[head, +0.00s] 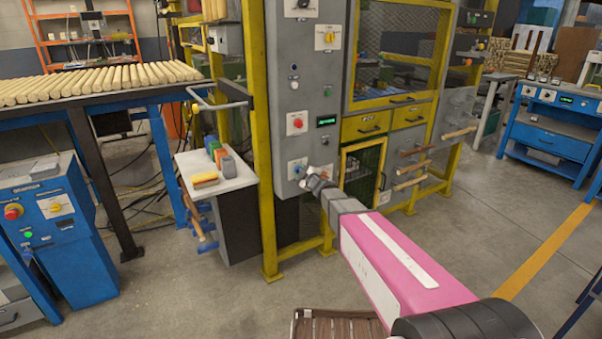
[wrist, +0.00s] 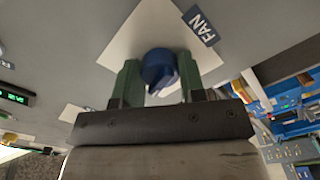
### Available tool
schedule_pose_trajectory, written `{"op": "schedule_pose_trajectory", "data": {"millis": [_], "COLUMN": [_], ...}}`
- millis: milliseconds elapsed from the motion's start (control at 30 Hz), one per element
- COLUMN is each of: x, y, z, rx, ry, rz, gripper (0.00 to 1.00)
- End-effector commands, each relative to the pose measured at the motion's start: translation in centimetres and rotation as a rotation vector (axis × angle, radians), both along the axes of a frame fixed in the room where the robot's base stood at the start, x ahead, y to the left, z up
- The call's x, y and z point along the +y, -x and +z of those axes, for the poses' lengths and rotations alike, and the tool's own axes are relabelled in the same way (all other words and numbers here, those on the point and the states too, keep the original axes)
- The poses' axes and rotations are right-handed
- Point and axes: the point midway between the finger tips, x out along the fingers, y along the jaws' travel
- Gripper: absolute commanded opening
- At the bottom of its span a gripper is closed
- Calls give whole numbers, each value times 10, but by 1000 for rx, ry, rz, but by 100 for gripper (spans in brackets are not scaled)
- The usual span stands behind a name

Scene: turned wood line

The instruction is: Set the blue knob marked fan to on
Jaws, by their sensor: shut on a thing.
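The blue knob (wrist: 158,70) sits on a white square plate (wrist: 130,45) in the wrist view, beside a dark label reading FAN (wrist: 201,27). My gripper (wrist: 160,82) has its two green fingers on either side of the knob and is shut on it. In the head view my gripper (head: 308,178) reaches the lower part of the grey control panel (head: 292,100). There the knob is small and partly hidden by the gripper. I cannot tell its setting.
The panel also carries a red knob (head: 297,122) and a yellow knob (head: 329,37) above. Yellow frame posts (head: 260,130) flank the panel. A small white table (head: 232,177) with coloured blocks stands to the left. The floor at right is open.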

Motion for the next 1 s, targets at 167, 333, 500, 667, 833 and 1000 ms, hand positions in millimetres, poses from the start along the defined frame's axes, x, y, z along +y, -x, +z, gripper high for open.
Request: {"op": "schedule_pose_trajectory", "data": {"millis": [167,333,500,667,833,1000], "x": [0,0,1,1,1,1], "y": [0,1,1,1,1,1], "z": [-1,-1,-1,-1,-1,-1], "rx": [93,183,269,338,395,433], "ry": [-137,-270,-397,-499,-584,-639], "rz": [1,1,1,1,1,1], "gripper": [14,14,14,14,14,14]}}
